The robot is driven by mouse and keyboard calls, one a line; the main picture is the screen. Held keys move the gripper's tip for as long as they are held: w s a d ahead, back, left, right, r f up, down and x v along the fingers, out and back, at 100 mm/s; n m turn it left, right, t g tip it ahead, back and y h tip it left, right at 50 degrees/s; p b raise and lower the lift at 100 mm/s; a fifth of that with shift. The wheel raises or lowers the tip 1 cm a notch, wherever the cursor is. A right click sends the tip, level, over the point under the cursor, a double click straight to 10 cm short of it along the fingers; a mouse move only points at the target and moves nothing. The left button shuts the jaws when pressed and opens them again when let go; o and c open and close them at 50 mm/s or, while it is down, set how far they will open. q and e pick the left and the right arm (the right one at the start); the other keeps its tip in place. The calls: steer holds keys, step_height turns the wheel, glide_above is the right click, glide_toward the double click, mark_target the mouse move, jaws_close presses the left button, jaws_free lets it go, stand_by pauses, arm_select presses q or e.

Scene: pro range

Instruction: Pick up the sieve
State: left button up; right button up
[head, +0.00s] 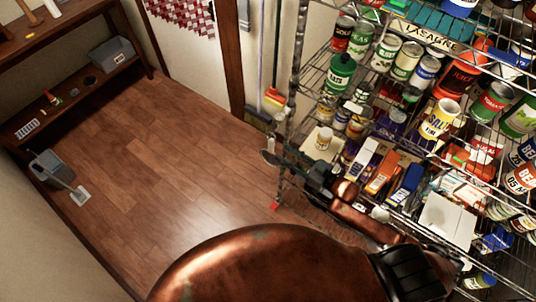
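My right arm comes in from the bottom right, and its dark gripper (300,167) reaches left along the front of the wire shelf. A small dark, pale-edged oval shape shows at the gripper's tip. It is too small to tell whether this is a fingertip or part of the sieve. I cannot make out whether the gripper is open or shut. I cannot pick out the sieve with certainty anywhere in the view. My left gripper is out of view.
A wire shelf rack (287,110) packed with cans, jars and boxes fills the right side. A wooden shelf unit (75,100) stands at the left with a grey bin (111,54). A grey dustpan-like thing (50,168) is below. The wooden floor (170,165) between is clear.

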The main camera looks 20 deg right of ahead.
mark_target(274, 148)
steer(key=x, duration=0.7)
steer(key=shift+w+a+f, duration=0.1)
steer(key=shift+a+f, duration=0.05)
steer(key=shift+f, duration=0.1)
jaws_close()
stand_by(0.4)
